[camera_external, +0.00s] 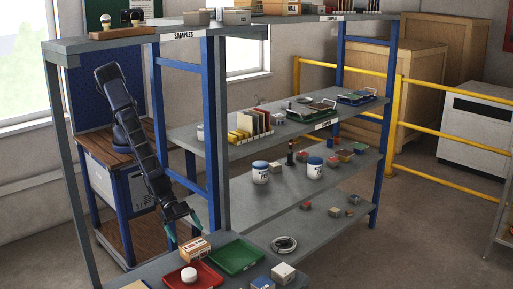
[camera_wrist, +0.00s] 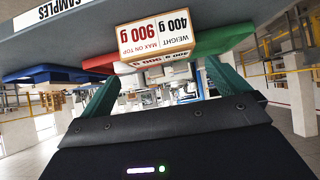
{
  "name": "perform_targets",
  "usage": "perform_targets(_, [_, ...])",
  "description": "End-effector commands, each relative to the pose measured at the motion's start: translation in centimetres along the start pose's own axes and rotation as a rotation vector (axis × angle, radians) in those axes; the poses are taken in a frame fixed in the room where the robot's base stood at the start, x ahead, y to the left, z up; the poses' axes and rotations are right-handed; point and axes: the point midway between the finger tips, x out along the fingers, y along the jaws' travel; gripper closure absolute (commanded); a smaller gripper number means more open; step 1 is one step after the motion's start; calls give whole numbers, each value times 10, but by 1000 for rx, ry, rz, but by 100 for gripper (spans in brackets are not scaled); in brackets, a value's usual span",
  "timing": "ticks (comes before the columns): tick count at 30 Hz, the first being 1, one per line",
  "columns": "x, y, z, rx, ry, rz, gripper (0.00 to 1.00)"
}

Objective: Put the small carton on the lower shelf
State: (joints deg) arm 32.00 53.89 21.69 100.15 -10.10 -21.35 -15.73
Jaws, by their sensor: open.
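The small carton (camera_external: 194,248) is a tan box with a white label, on the grey surface at the bottom of the outside view, behind the red tray. My gripper (camera_external: 184,226) is open and empty, just above and behind the carton. In the wrist view the two teal fingers of my gripper (camera_wrist: 163,88) are apart, with the carton ahead of them.
A red tray (camera_external: 205,282) with a white round piece and a green tray (camera_external: 237,262) lie near the carton. Blue posts (camera_external: 214,140) stand close to my arm. The shelf above the lowest holds white jars (camera_external: 261,174). Yellow rails (camera_external: 450,138) stand at right.

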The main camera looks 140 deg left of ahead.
Motion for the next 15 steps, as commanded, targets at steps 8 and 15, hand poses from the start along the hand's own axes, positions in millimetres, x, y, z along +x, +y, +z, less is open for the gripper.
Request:
perform_targets(8, [-38, 0, 0, -1, 0, 0, 0])
perform_targets(15, [-48, 0, 0, 0, 0, 0, 0])
